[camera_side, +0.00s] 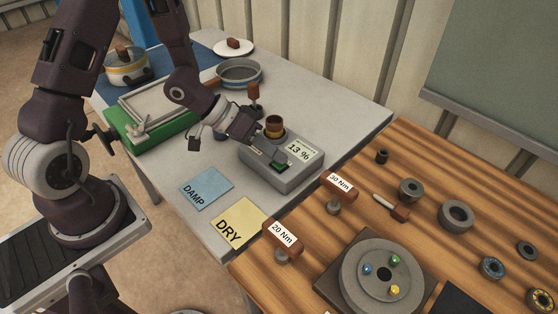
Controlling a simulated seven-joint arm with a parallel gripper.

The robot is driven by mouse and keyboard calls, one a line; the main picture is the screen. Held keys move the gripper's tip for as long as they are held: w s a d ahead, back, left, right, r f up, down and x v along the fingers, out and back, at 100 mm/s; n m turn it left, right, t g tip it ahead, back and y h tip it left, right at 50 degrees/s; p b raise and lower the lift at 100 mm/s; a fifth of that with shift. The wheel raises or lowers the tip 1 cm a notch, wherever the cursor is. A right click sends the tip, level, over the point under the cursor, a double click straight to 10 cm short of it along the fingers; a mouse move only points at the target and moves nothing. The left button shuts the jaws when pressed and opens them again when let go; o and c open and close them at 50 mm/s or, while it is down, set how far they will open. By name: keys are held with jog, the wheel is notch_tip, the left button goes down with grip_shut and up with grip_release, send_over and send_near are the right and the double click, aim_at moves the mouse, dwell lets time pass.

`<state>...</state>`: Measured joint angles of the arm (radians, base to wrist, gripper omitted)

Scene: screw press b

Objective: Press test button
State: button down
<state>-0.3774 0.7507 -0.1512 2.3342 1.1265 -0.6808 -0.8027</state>
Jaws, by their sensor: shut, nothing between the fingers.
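A grey tester box (304,176) sits near the right edge of the grey table. Its display (299,153) reads 13 %. A cylindrical cup with brown contents (274,126) stands in its top. A small green button (279,166) shows on the front part of its top.
A blue DAMP card (207,190) and a yellow DRY card (240,222) lie in front of the tester. A green-based press frame (140,128), a grey pan (239,72) and a brown-handled tool (253,93) stand behind. A wooden bench (455,185) with tools adjoins on the right.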

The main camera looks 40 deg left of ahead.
aim_at(274, 163)
jog(key=shift+r, duration=0.85)
jog(key=shift+r, duration=0.15)
jog(key=shift+r, duration=2.4)
